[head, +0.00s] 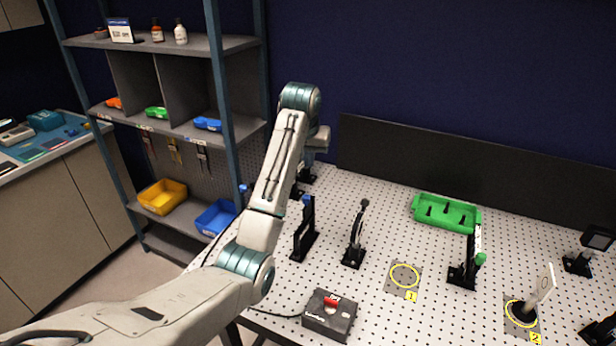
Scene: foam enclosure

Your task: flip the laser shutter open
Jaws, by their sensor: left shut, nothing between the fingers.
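My left arm rises from the lower left and bends over at its top. Its left gripper (306,177) is small and partly hidden behind the arm, over the far left part of the perforated table; it is shut and empty. No part is clearly marked as the laser shutter. A black stand with an upright lever (357,232) is on the table right of the arm. Another black stand (463,272) carries a pale upright bar and a green tip. Both stand apart from the gripper. My right gripper is not in view.
A blue-topped black mount (304,232) stands close to my arm. A green tray (446,212) lies at the back.

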